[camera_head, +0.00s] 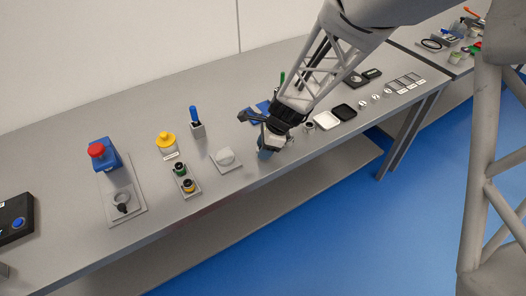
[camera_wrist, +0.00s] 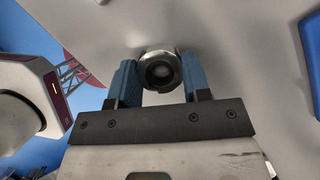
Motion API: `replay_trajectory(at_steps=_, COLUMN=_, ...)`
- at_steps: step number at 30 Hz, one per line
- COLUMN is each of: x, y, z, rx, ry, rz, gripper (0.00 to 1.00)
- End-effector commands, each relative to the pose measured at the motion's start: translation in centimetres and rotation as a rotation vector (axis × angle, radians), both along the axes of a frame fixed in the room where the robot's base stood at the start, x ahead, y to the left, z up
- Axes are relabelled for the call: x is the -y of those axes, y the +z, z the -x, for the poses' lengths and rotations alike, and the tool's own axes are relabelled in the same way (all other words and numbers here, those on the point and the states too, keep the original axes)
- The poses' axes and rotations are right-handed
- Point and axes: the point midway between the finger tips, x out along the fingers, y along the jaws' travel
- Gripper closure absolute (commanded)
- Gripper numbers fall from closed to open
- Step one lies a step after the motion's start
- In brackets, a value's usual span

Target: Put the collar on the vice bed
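My gripper (camera_head: 266,151) is low over the front edge of the bench, near its middle, with its fingers pointing down. In the wrist view a round metal collar (camera_wrist: 160,71) with a dark bore sits between the two blue fingers (camera_wrist: 160,82). Both fingers meet its sides, so the gripper looks shut on it. In the head view the collar is hidden by the fingers. I cannot tell for certain which thing is the vice bed. A grey plate (camera_head: 137,207) at the left carries a blue block with a red top (camera_head: 105,155) and a grey round fitting (camera_head: 121,199) with a black knob.
Left of my gripper are a white round piece on a plate (camera_head: 225,157), a holder with green and yellow-topped pieces (camera_head: 186,181), a yellow knob (camera_head: 166,141) and a blue-handled tool (camera_head: 195,118). Trays (camera_head: 327,120) and small parts stand to the right.

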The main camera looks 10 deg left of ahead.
Motion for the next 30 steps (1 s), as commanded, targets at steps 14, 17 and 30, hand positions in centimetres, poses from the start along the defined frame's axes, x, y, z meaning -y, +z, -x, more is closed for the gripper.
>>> replay_trajectory(at_steps=14, x=0.0, y=0.2, z=0.0, rx=0.001, ry=0.0, rz=0.0, gripper=0.9)
replay_trajectory(at_steps=17, x=0.0, y=0.5, z=0.0, rx=0.001, ry=0.001, rz=0.0, gripper=0.9)
replay_trajectory(at_steps=30, x=0.8, y=3.7, z=1.3, rx=-0.001, ry=-0.001, rz=0.0, gripper=0.9)
